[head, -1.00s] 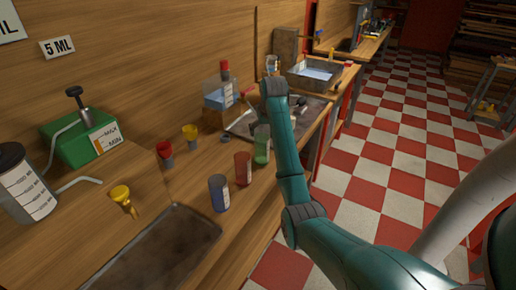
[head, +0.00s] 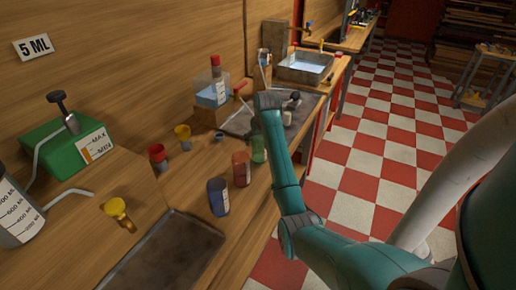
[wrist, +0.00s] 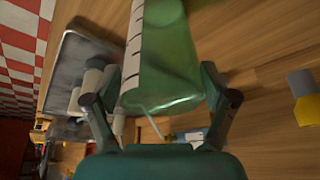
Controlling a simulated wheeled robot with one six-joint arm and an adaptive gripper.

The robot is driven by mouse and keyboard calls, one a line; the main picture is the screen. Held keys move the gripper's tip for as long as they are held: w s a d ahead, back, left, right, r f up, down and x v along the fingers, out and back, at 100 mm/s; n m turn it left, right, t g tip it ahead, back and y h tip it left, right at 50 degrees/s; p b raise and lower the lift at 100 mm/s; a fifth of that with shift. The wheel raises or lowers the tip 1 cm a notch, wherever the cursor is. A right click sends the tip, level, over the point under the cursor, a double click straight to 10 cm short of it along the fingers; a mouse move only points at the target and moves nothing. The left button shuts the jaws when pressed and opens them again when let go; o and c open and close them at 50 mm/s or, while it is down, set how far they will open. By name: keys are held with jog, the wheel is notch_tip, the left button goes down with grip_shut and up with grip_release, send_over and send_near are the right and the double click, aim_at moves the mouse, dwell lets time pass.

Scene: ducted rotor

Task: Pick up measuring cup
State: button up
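Three cups with white scale strips stand on the bench in the head view: a green cup (head: 259,149), a red cup (head: 240,169) and a blue cup (head: 218,197). The frames do not settle which one is the measuring cup. In the wrist view the green cup (wrist: 170,55) fills the top middle, close to my gripper (wrist: 162,82). The two fingers are spread, one toward each side of the green cup. I cannot tell whether they touch it. In the head view my arm hides the gripper.
A graduated jug (head: 17,218) and a green box with a pump (head: 72,148) stand at the left. A yellow funnel (head: 117,209), dark tray (head: 165,250), red-topped cup (head: 157,154) and yellow-topped cup (head: 183,135) are nearby. A water basin (head: 305,68) is farther back.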

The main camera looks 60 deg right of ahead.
jog(key=c, duration=0.9)
jog(key=shift+o, duration=0.2)
jog(key=shift+r, duration=0.1)
